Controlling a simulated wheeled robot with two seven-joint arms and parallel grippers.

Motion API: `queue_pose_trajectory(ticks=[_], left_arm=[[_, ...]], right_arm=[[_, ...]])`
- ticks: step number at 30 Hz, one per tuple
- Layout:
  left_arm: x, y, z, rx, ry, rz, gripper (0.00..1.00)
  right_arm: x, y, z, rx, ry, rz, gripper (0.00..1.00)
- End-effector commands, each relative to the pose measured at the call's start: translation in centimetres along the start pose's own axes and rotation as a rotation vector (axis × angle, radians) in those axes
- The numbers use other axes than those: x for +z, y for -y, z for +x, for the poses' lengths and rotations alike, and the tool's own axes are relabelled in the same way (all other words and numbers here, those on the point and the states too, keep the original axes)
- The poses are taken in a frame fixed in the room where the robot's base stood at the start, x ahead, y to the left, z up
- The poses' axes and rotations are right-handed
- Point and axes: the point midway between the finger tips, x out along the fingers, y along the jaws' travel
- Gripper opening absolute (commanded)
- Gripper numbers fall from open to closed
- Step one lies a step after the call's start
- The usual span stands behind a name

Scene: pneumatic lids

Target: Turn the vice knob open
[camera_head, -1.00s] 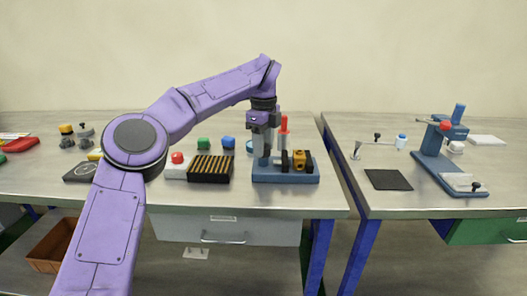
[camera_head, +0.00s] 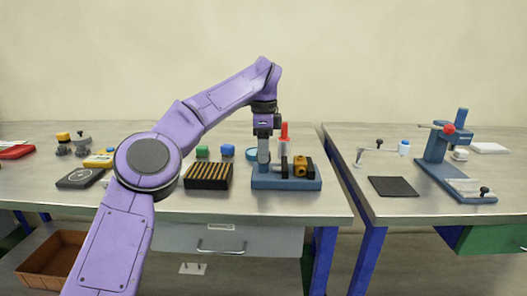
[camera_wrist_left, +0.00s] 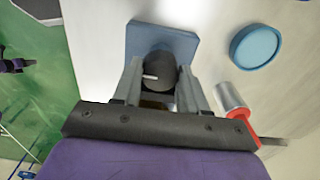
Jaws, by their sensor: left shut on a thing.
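The vice has a blue base (camera_head: 287,184), dark jaws and a yellow block (camera_head: 301,166) between them, and sits near the front right of the left table. My left gripper (camera_head: 263,158) points straight down at the vice's left end. In the left wrist view its fingers (camera_wrist_left: 158,88) are shut on a dark round knob (camera_wrist_left: 160,68) with a small pale mark, above the blue base. The knob is mostly hidden by the gripper in the head view. My right gripper is not in view.
A red-handled tool (camera_head: 284,133) stands close beside the gripper. A blue round dish (camera_head: 252,153) lies behind the vice. A dark slotted rack (camera_head: 208,176) stands to the left. A gap separates the right table (camera_head: 400,205).

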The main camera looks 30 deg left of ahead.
Motion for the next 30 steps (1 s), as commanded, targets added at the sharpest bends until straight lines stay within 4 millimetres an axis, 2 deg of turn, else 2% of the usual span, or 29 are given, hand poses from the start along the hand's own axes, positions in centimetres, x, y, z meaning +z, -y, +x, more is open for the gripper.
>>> queue_pose_trajectory(ticks=[11,12,13,14,23,26,30], left_arm=[[0.1,0.1,-0.2,-0.004,-0.001,-0.006,0.12],[0.1,0.1,-0.1,-0.004,-0.001,-0.006,0.56],[0.1,0.1,-0.1,-0.003,-0.001,-0.006,0.65],[0.1,0.1,-0.1,-0.003,-0.001,-0.005,0.68],[0.0,0.0,-0.4,-0.001,0.000,-0.004,0.68],[0.0,0.1,-2.1,-0.002,0.000,-0.006,0.68],[0.0,0.1,-5.9,-0.004,0.001,-0.006,0.68]], right_arm=[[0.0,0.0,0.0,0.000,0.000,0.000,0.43],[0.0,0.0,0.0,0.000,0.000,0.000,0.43],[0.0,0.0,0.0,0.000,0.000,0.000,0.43],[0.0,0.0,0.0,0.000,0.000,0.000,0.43],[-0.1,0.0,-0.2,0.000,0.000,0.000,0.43],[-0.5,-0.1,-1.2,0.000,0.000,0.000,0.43],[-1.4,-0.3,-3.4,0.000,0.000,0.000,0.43]])
